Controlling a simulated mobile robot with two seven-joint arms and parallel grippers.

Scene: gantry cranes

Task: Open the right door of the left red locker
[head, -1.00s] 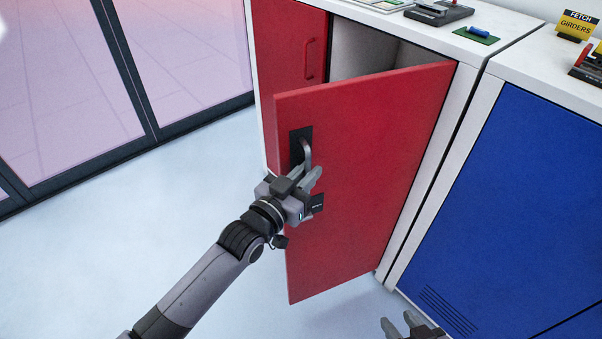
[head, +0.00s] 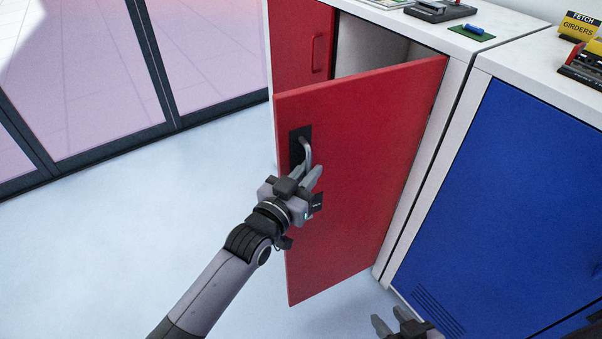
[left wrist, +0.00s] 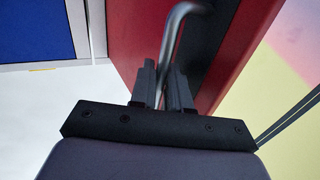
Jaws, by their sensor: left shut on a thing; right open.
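The right door (head: 365,165) of the red locker stands partly open, swung out toward me on its right-hand hinge side. Its grey metal handle (head: 307,153) sits on a black plate near the door's left edge. My left gripper (head: 308,177) is shut on the lower part of the handle. In the left wrist view the handle (left wrist: 178,40) runs down between the two fingers (left wrist: 162,88). The locker's left red door (head: 298,45) is shut. My right gripper (head: 391,321) is open and empty, low at the bottom edge, apart from the door.
A blue locker (head: 500,200) stands to the right. The white worktop (head: 535,58) above carries a blue piece on a green pad (head: 474,32) and a yellow and black sign (head: 578,25). Glass panels (head: 75,80) line the left. The pale floor (head: 120,260) at left is clear.

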